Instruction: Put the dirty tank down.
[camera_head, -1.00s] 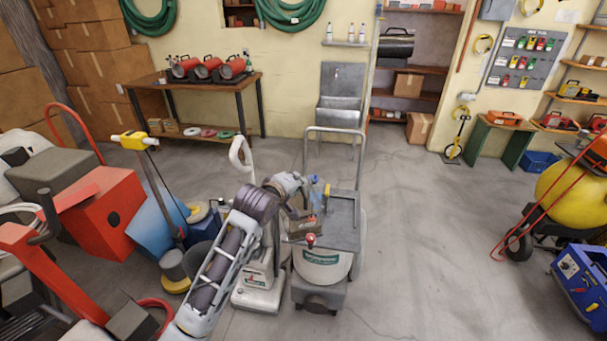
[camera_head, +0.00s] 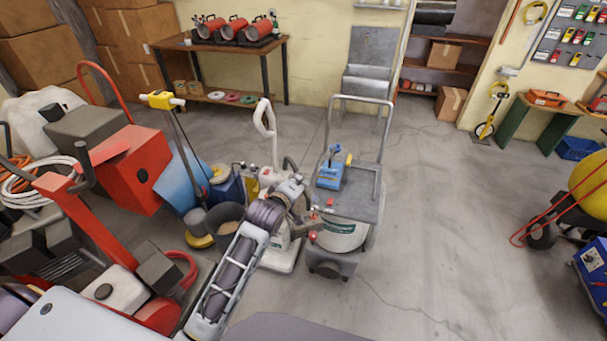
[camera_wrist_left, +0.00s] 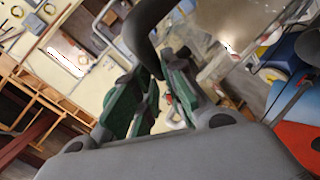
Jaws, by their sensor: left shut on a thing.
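My left gripper (camera_head: 310,220) is shut, just left of the grey-topped cart (camera_head: 352,208) with a white drum. In the left wrist view, the gripper (camera_wrist_left: 158,100) has its two dark green fingers close together. A dark, curved, handle-like piece (camera_wrist_left: 150,30) runs between them; I take it to be part of the dirty tank. A white upright machine (camera_head: 283,255) stands behind and below the gripper, partly covered by my arm. My right gripper is not in view.
A blue device (camera_head: 331,174) sits on the cart top. A dark bucket (camera_head: 228,212) and red machines (camera_head: 120,175) crowd the left. Floor (camera_head: 450,220) is clear to the cart's right. A workbench (camera_head: 215,46) with red cylinders stands behind.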

